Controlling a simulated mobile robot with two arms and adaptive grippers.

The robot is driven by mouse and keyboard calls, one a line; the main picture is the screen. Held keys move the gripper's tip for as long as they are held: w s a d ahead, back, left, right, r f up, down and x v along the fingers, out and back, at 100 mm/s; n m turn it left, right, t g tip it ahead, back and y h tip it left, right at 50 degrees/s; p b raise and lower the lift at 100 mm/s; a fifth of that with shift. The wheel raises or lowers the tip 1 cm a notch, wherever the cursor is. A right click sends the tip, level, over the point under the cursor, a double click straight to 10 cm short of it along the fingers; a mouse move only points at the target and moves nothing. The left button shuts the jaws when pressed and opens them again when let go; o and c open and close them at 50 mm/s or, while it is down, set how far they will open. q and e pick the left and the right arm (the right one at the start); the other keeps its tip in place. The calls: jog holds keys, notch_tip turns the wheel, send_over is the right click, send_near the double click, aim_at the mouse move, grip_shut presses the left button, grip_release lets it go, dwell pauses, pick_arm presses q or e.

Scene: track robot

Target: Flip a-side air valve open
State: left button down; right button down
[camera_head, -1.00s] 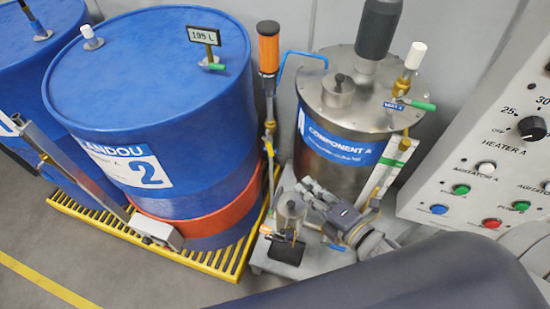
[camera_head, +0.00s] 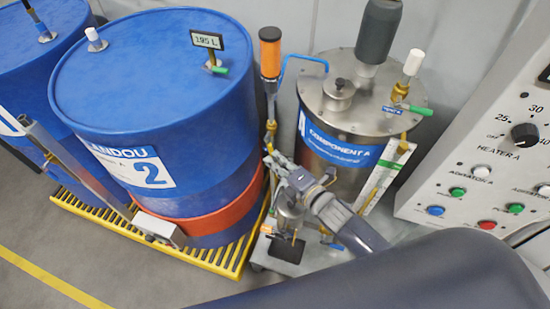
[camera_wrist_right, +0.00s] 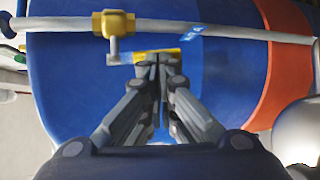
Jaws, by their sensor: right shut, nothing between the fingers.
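A brass valve (camera_wrist_right: 114,23) sits on a pale pipe (camera_wrist_right: 60,24) in the right wrist view, with a lever (camera_wrist_right: 135,57) that has a grey arm and a yellow end. A small blue tag (camera_wrist_right: 190,31) is on the pipe. In the head view, a brass fitting (camera_head: 270,128) shows on the thin upright pipe between the blue drum and the steel tank. My right gripper (camera_wrist_right: 158,60) is shut and empty. Its fingertips are at the yellow lever end; contact cannot be told. It also shows in the head view (camera_head: 271,160). My left gripper is out of view.
The blue drum (camera_head: 150,75) stands left on a yellow grate (camera_head: 90,205). The steel Component A tank (camera_head: 345,105) is behind and right of my right gripper. A control panel (camera_head: 470,150) stands at right. An orange-topped cylinder (camera_head: 270,55) rises above the pipe.

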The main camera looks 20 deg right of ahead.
jog(key=shift+w+a+f, duration=0.1)
jog(key=shift+w+a, duration=0.05)
jog(key=shift+w, duration=0.05)
dwell(0.3)
jog(key=m+t+b, duration=0.1)
jog(key=b, duration=0.2)
jog(key=a+t+y+b, duration=0.1)
jog(key=b, duration=0.3)
jog(key=shift+w+f+m+t, duration=0.3)
jog(key=shift+w+f+m, duration=0.05)
jog(key=shift+f+m, duration=0.05)
